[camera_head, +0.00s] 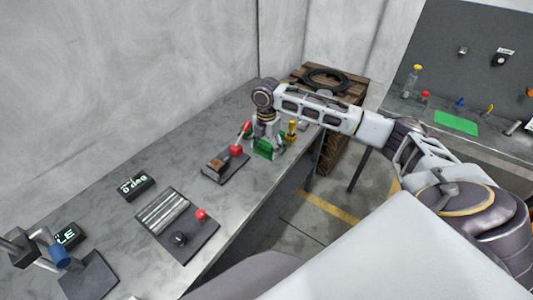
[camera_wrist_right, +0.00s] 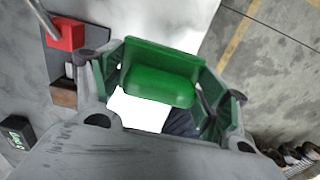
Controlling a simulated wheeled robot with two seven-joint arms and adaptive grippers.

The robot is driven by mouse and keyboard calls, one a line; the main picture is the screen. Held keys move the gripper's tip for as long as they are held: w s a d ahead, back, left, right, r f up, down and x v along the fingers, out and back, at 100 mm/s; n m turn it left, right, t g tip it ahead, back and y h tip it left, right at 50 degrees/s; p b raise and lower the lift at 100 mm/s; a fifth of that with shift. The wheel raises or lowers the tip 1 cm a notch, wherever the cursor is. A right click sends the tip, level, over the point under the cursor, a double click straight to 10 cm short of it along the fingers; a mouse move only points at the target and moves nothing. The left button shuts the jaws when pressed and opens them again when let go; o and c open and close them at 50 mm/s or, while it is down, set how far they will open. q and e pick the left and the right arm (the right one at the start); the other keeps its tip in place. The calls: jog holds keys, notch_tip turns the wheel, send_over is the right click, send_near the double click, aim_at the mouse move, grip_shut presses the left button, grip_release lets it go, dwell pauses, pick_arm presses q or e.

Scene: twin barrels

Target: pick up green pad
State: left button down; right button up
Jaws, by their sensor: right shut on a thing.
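My right gripper (camera_head: 269,143) is over the far right end of the grey workbench, its arm coming in from the right. It is shut on the green pad (camera_wrist_right: 160,72), which spans the gap between the fingers in the right wrist view. In the head view the green pad (camera_head: 265,150) shows at the fingertips, partly covered by the gripper. I cannot tell whether the pad touches the bench. My left gripper is not in view.
On the workbench (camera_head: 225,115), a red-handled fixture (camera_head: 236,149) stands just left of the gripper. Nearer are a ridged plate (camera_head: 163,211) with knobs and a small display (camera_head: 135,186). A wooden crate (camera_head: 345,93) stands behind. A flat green sheet (camera_head: 455,122) lies on the right-hand bench.

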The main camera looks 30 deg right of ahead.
jog(key=shift+r, duration=0.3)
jog(key=o, duration=0.4)
jog(key=shift+c, duration=1.4)
